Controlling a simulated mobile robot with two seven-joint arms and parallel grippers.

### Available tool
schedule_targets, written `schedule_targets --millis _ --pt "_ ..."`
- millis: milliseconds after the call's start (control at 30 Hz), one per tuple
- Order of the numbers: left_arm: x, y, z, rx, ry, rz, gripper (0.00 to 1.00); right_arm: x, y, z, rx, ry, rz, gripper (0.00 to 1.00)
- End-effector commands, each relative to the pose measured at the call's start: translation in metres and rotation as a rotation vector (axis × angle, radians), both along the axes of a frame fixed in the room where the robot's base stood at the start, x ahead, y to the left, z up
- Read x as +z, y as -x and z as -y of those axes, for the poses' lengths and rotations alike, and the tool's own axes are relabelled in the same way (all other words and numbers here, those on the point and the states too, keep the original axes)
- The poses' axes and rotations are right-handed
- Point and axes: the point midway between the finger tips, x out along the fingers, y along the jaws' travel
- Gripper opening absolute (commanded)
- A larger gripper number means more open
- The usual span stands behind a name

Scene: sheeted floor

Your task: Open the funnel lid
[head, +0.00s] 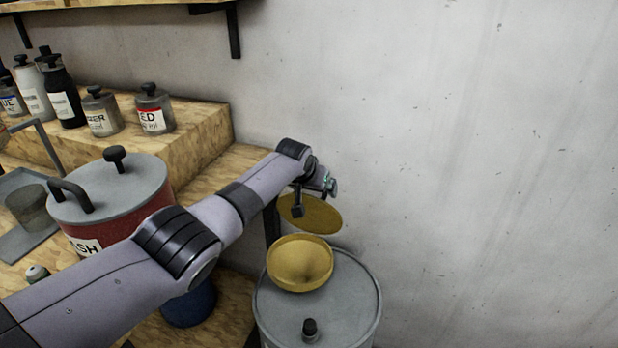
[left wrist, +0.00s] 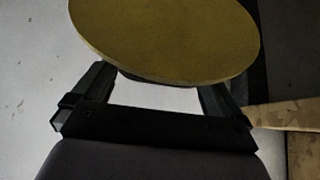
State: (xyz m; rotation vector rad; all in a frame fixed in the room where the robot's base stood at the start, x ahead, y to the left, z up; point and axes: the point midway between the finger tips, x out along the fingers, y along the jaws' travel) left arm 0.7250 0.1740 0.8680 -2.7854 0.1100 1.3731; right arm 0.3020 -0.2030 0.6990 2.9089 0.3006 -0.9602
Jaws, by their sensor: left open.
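The yellow funnel (head: 300,265) sits on top of a grey drum, and its dark yellow inside is uncovered. Its round yellow lid (head: 320,217) is raised off the funnel mouth and stands tilted behind it, towards the wall. My left gripper (head: 314,199) is at the upper part of the lid, with its jaws open. In the left wrist view the lid (left wrist: 165,35) fills the top middle, in front of the open fingers (left wrist: 157,88), and hides their tips. I cannot tell whether the fingers touch it. My right gripper is not in view.
The grey drum (head: 345,315) has a black knob on top. A red bin (head: 125,225) with a grey lid stands left, partly behind my arm. Several bottles and jars (head: 100,112) stand on a wooden step. The grey wall (head: 480,150) is close behind the lid.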

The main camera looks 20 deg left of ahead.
Motion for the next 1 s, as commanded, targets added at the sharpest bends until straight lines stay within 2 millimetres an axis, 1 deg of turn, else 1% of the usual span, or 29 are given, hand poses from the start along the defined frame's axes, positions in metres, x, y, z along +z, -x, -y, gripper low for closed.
schedule_targets --millis 33,200,267,500,700,1000 --pt "0.007 0.002 0.0 -0.001 -0.001 -0.001 1.0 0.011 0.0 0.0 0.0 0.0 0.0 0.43" --pt "0.018 0.011 -0.001 -0.001 -0.001 -0.001 1.0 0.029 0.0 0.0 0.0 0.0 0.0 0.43" --pt "0.019 0.014 -0.001 -0.001 0.0 0.0 1.0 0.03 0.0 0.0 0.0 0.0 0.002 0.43" --pt "0.034 0.026 -0.002 -0.001 0.001 0.0 1.0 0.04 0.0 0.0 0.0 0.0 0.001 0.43" --pt "0.044 0.034 -0.002 0.0 0.001 -0.001 1.0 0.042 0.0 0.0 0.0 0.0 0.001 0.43" --pt "0.049 0.039 -0.003 0.001 0.0 -0.002 1.0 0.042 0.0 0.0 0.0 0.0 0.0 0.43"
